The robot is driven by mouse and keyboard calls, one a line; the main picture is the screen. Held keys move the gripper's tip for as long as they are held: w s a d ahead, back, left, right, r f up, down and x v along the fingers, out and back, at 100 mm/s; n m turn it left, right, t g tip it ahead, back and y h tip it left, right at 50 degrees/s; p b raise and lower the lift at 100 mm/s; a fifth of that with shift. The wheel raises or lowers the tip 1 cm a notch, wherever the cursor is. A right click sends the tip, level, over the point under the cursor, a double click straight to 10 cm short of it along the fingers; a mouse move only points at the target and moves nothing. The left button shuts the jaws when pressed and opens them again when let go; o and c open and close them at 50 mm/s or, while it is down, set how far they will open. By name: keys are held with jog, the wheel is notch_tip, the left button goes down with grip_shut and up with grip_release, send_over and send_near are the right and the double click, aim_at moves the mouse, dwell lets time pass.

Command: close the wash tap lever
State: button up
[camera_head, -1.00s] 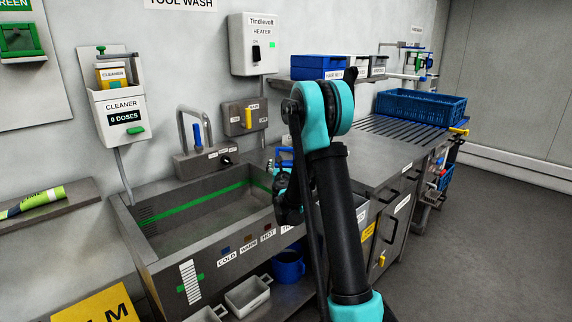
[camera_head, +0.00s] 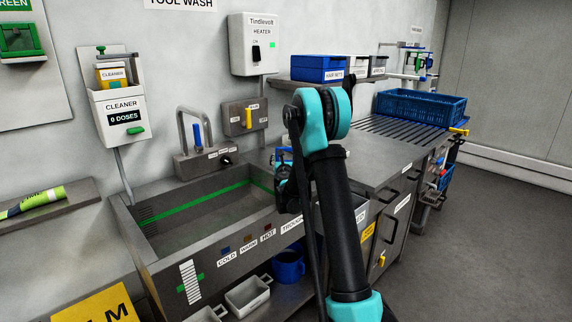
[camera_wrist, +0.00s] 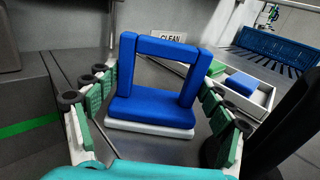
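The wash tap (camera_head: 183,130) stands at the back of the sink, a grey gooseneck with an upright blue lever (camera_head: 197,135) beside its spout. No stream from the spout can be made out. My gripper (camera_head: 284,170) is right of the tap, near the sink's right end, partly hidden by my arm. In the wrist view my gripper (camera_wrist: 157,78) is open, its green-padded fingers apart on either side of a blue handled tool (camera_wrist: 150,105) with a white base. The tool stands on the grey counter; firm contact cannot be seen. The tap lever is not in the wrist view.
The sink (camera_head: 140,250) has a green line inside. A grey wall box with a yellow lever (camera_head: 248,117) is above its back edge. A cleaner dispenser (camera_head: 121,115) hangs left of the tap. A blue crate (camera_head: 421,105) sits on the rack at right.

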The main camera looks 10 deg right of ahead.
jog(key=c, duration=0.6)
jog(key=shift+r, duration=0.15)
